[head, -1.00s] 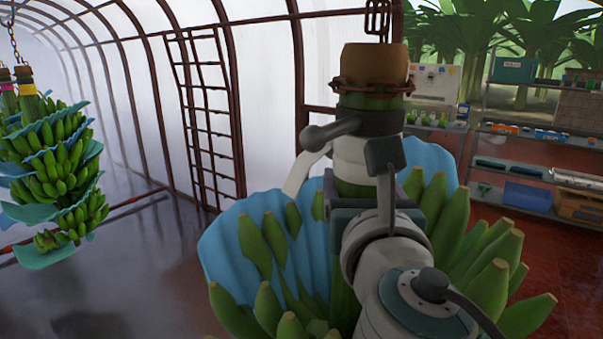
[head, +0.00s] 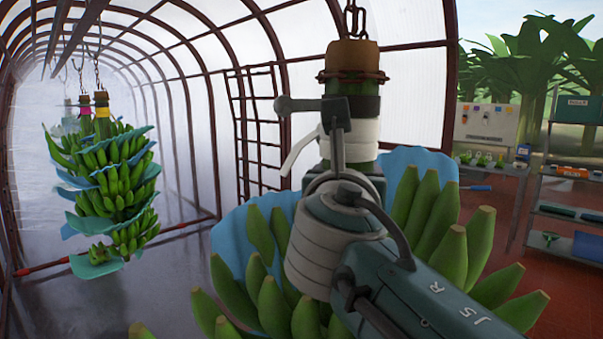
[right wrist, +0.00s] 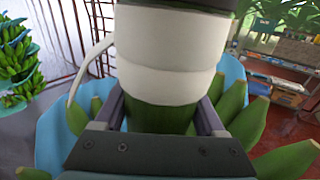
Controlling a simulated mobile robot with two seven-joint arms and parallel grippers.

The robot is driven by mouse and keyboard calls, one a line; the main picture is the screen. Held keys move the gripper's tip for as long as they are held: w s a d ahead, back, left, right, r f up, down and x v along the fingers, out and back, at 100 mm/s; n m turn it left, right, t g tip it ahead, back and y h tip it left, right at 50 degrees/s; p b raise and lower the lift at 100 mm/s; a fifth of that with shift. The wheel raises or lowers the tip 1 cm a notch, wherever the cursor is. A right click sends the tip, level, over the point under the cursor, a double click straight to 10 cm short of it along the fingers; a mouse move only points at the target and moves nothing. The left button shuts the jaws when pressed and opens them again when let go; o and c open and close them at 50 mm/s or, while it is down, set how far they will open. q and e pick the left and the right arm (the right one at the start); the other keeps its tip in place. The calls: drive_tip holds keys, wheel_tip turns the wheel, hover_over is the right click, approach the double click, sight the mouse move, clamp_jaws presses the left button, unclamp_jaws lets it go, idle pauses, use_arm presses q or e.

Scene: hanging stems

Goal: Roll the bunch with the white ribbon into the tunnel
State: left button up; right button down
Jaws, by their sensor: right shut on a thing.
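The bunch with the white ribbon (head: 365,135) hangs upright by its stem right in front of me, with green bananas and blue sheets around it. A brown cap and a rusty chain sit at the stem's top. My right gripper is shut on this stem just below the ribbon; its fingers (right wrist: 160,118) stand either side of the stem in the right wrist view. The ribbon's loose tail hangs at the left. The tunnel (head: 205,95), with dark ribs and translucent sheeting, fills the left and middle of the head view. My left gripper is not in view.
A bunch with a yellow ribbon (head: 102,112) hangs inside the tunnel at left, with a pink-ribbon bunch (head: 84,112) behind it. Overhead rails run into the tunnel. A dark ladder-like frame stands by the wall. Shelves (head: 575,215) stand at right. The floor between is open.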

unclamp_jaws()
drive_tip(key=v, duration=0.9)
drive_tip(key=shift+f+b, duration=0.1)
drive_tip(key=shift+b, duration=0.2)
drive_tip(key=shift+s+a, duration=0.1)
drive_tip(key=shift+s, duration=0.35)
